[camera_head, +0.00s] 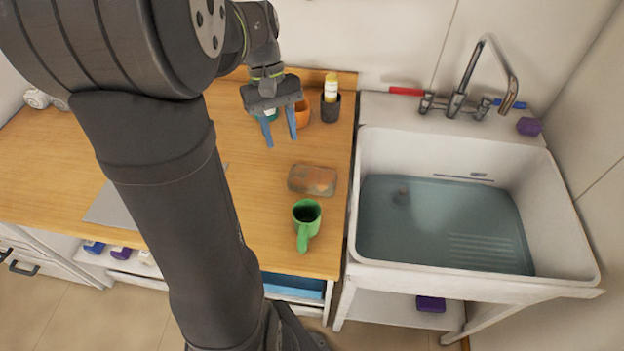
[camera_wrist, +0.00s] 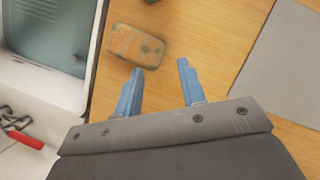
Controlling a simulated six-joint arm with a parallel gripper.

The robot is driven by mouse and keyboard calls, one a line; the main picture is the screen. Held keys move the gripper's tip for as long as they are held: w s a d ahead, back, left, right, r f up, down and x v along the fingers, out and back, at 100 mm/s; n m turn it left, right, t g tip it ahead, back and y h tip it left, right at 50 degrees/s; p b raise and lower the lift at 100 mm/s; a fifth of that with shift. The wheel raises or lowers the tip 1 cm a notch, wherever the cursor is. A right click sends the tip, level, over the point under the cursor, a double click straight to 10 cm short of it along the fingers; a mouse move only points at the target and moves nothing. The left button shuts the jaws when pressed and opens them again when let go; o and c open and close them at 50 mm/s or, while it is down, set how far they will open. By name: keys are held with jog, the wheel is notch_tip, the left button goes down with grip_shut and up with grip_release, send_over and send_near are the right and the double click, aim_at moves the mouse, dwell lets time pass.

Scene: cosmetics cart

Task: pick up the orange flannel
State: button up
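A worn orange-brown block-shaped piece (camera_head: 312,179), which seems to be the orange flannel, lies flat on the wooden counter near its right edge. In the wrist view it (camera_wrist: 136,45) lies beyond my fingertips, slightly left, with dark greenish patches. My gripper (camera_head: 282,142) is above the counter, behind and left of this piece in the head view. Its two blue fingers are spread apart and nothing shows between them (camera_wrist: 160,66). The fingers do not appear to touch the piece.
A green mug (camera_head: 306,222) stands just in front of the piece. An orange cup (camera_head: 302,114) and a dark cup holding a yellow bottle (camera_head: 331,108) stand behind. A sink with water (camera_head: 445,225) is right. A grey sheet (camera_head: 107,211) lies on the counter.

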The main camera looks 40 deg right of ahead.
jog(key=o, duration=1)
notch_tip(320, 180, up, 2)
jog(key=n+h, duration=0.2)
jog(key=n, duration=0.3)
jog(key=n+t+h, duration=0.1)
jog(key=n+h, duration=0.1)
jog(key=n, duration=0.4)
send_near(311, 175)
jog(key=x, duration=0.5)
jog(key=shift+a, duration=0.1)
jog(key=x, duration=0.4)
jog(key=shift+s+d, duration=0.1)
jog(key=shift+d, duration=0.15)
jog(key=shift+s+d+f, duration=0.15)
jog(key=shift+f, duration=0.35)
jog(key=shift+f, duration=0.25)
jog(key=shift+c, duration=0.3)
